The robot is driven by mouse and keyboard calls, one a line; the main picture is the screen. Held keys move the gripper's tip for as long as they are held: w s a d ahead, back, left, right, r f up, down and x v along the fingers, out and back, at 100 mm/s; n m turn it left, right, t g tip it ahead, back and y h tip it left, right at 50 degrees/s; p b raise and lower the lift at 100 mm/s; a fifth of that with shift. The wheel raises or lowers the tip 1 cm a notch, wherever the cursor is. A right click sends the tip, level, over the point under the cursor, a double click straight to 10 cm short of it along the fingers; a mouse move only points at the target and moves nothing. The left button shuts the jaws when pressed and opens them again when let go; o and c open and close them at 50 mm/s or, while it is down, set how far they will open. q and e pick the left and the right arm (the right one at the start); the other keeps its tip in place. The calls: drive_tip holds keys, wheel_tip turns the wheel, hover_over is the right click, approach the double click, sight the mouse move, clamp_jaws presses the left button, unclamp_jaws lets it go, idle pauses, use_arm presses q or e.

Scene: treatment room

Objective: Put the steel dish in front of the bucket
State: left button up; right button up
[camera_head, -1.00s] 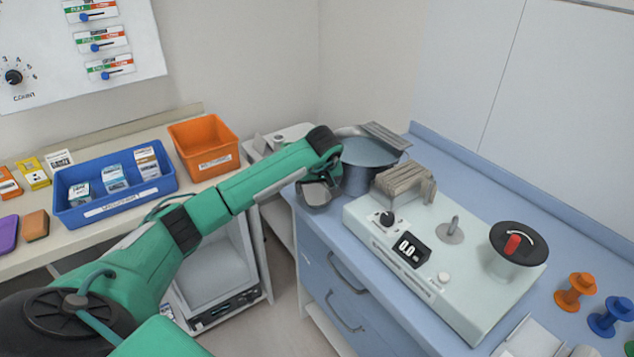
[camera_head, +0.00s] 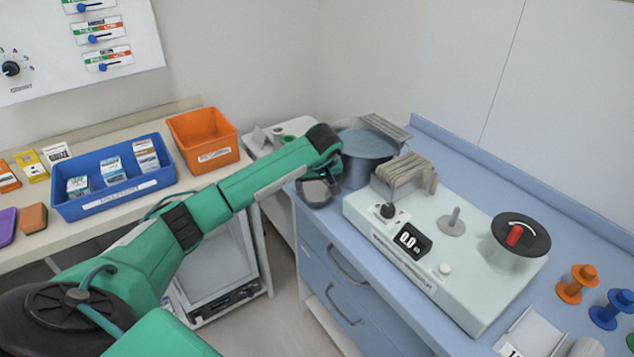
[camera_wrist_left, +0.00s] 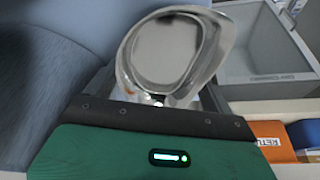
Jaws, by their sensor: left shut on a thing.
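The steel dish (camera_head: 316,192) is a small shiny metal dish at the left corner of the blue counter, just in front of and left of the bucket. It also shows in the left wrist view (camera_wrist_left: 165,48), right before the jaws. My left gripper (camera_head: 329,174) is shut on the dish, pointing down; its fingers are mostly hidden. I cannot tell whether the dish touches the counter. The bucket (camera_head: 366,172) is a grey metal pail with a bluish inside, standing at the back of the counter. My right gripper is not in view.
A pale device (camera_head: 375,237) with a dial and display fills the counter right of the dish. A slatted block (camera_head: 402,177) sits by the bucket. Orange (camera_head: 202,142) and blue (camera_head: 115,200) bins stand on the left table. A gap separates table and counter.

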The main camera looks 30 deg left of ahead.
use_arm(q)
drive_tip(key=shift+f, duration=0.25)
drive_tip(key=o, duration=0.9)
drive_tip(key=shift+c, duration=0.2)
drive_tip(key=shift+b+v, duration=0.4)
drive_tip(key=shift+v, duration=0.7)
drive_tip(key=b+v, duration=0.1)
drive_tip(key=v, duration=1)
drive_tip(key=shift+r, duration=0.25)
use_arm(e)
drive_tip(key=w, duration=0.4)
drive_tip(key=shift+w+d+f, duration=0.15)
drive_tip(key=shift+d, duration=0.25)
use_arm(q)
drive_tip(key=shift+s, duration=0.1)
